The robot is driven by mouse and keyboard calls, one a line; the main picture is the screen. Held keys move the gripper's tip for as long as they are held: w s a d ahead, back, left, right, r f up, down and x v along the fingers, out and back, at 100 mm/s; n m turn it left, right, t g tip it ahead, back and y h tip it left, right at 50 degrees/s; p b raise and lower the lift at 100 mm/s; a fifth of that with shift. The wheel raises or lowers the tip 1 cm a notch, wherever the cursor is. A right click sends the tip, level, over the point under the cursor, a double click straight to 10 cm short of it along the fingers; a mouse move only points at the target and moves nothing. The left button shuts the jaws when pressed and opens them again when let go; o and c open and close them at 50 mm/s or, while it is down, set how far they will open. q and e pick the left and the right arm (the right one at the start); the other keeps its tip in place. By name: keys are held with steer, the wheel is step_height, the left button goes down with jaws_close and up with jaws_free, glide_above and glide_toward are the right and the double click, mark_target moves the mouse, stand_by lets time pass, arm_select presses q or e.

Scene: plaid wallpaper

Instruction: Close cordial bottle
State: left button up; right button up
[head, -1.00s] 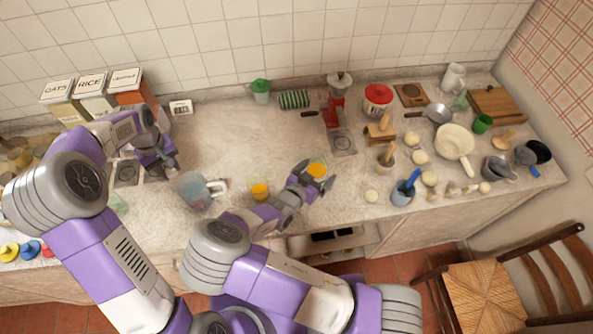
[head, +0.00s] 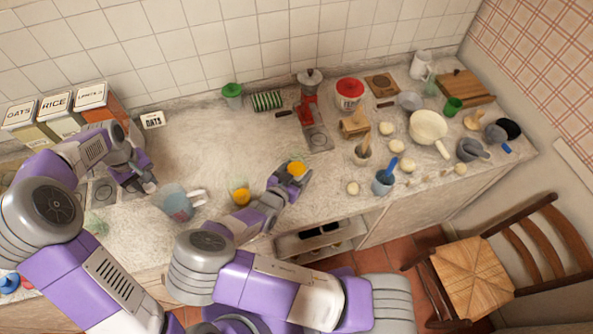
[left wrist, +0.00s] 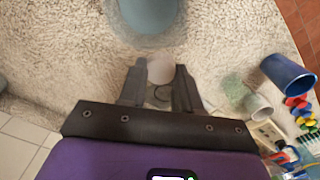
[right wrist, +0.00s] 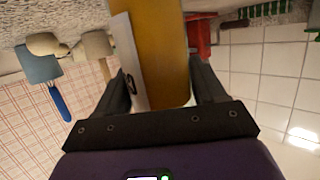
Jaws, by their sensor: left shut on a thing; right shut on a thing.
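The cordial bottle, with orange liquid and a white label, is held in my right gripper; the bottle's side fills the middle of the right wrist view (right wrist: 160,40). Its orange top shows in the head view (head: 297,168) at my right gripper (head: 292,177), above the counter's front part. My left gripper (head: 150,188) is shut on a small round white cap, which shows between its fingertips in the left wrist view (left wrist: 160,71). The left gripper is over the counter, left of the pitcher and well apart from the bottle. The bottle's mouth cannot be made out.
A glass pitcher (head: 177,203) with bluish liquid and a glass with orange liquid (head: 240,194) stand between my grippers. Canisters (head: 55,118) stand at the left back. Pots, bowls and utensils crowd the right side.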

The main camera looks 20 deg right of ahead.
mark_target(294, 156)
arm_select(q)
steer(key=shift+r+p, duration=0.55)
arm_select(e)
step_height(294, 156, up, 10)
steer(key=shift+r, duration=0.1)
stand_by(0.6)
